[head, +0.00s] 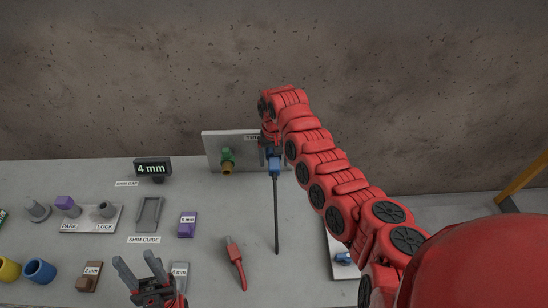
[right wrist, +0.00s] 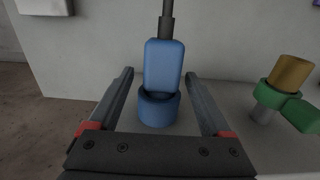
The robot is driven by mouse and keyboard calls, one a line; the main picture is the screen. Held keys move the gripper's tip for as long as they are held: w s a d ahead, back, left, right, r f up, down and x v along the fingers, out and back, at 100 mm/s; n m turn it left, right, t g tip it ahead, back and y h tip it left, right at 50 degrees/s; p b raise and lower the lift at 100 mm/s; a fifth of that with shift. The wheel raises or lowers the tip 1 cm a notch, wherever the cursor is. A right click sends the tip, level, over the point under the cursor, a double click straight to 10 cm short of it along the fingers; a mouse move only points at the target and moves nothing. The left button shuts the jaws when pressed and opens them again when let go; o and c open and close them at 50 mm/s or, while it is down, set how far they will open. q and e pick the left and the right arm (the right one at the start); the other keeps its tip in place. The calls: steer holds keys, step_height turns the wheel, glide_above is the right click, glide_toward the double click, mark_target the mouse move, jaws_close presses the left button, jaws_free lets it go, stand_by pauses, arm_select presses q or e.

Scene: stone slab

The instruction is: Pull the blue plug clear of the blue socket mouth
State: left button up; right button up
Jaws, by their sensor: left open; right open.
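The blue plug (head: 275,165) is at the top of a dark cable, in front of the upright white panel (head: 222,150). In the right wrist view the blue plug (right wrist: 164,66) sits at the mouth of the round blue socket (right wrist: 159,108). My right gripper (right wrist: 161,85) is open, with one finger on each side of the plug and socket, and gaps show on both sides. In the head view my right gripper (head: 271,145) is at the panel and partly hides the socket. My left gripper (head: 140,270) is open and empty over the front of the slab.
A green and brass fitting (head: 227,160) is on the panel left of the plug. The cable (head: 276,215) runs forward over the slab. A red-handled tool (head: 235,262), purple block (head: 187,224) and shim guide (head: 149,213) lie to the left. A "4 mm" display (head: 153,169) stands behind.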

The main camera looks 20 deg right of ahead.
mark_target(274, 167)
steer(key=shift+f, duration=0.1)
jaws_close()
steer(key=shift+s+a+p, duration=0.25)
steer(key=shift+s+p, duration=0.35)
steer(key=shift+p, duration=0.5)
steer(key=shift+s+a+p, duration=0.2)
steer(key=shift+s+p, duration=0.4)
steer(key=shift+p, duration=0.45)
steer(key=shift+s+a+p, duration=0.15)
steer(key=shift+s+p, duration=0.4)
steer(key=shift+p, duration=0.35)
steer(key=shift+s, duration=0.1)
